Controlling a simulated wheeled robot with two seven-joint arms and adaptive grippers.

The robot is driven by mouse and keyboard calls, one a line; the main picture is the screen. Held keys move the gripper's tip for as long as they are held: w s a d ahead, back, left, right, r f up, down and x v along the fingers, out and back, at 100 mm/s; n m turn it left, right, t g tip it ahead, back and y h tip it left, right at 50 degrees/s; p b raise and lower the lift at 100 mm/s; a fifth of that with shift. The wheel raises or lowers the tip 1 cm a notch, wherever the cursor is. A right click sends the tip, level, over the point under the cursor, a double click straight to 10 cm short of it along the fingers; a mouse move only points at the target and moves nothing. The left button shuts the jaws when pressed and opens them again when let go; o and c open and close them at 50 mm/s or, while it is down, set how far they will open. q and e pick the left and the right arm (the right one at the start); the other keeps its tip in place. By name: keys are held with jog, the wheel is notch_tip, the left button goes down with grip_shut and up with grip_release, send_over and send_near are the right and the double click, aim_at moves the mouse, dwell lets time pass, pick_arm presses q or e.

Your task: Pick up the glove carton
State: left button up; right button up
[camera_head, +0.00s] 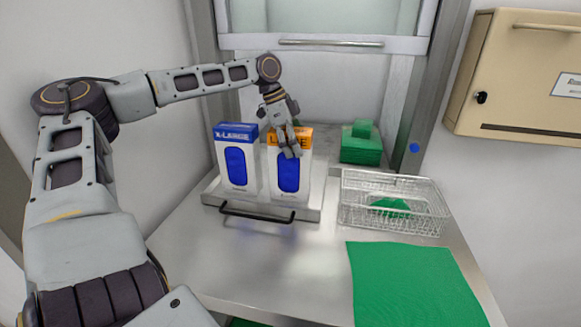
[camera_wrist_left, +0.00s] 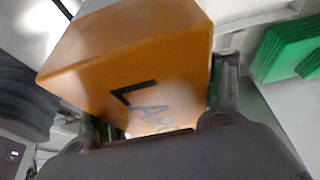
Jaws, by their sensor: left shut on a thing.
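Two white glove cartons stand upright side by side on a metal tray (camera_head: 262,207) with a black handle. The left carton (camera_head: 236,165) has a blue top band reading X-LARGE and a blue oval. The right carton (camera_head: 289,180) has an orange top band, partly hidden by my fingers, and a blue oval. My left gripper (camera_head: 288,148) reaches down from above and is shut on the orange-topped carton. In the left wrist view its orange top (camera_wrist_left: 140,70) with the lettering "LAR" fills the middle, between the two fingers (camera_wrist_left: 165,120). My right gripper is not in view.
A green box (camera_head: 361,148) stands behind right of the tray. A wire basket (camera_head: 392,203) with a green item inside is to the right. A green mat (camera_head: 412,285) lies at the front right. A beige cabinet (camera_head: 520,75) hangs on the right wall. The counter's front middle is clear.

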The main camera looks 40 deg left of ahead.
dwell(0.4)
pick_arm(q)
notch_tip(320, 180, up, 11)
jog(key=shift+f+b, duration=0.2)
jog(key=shift+b, duration=0.45)
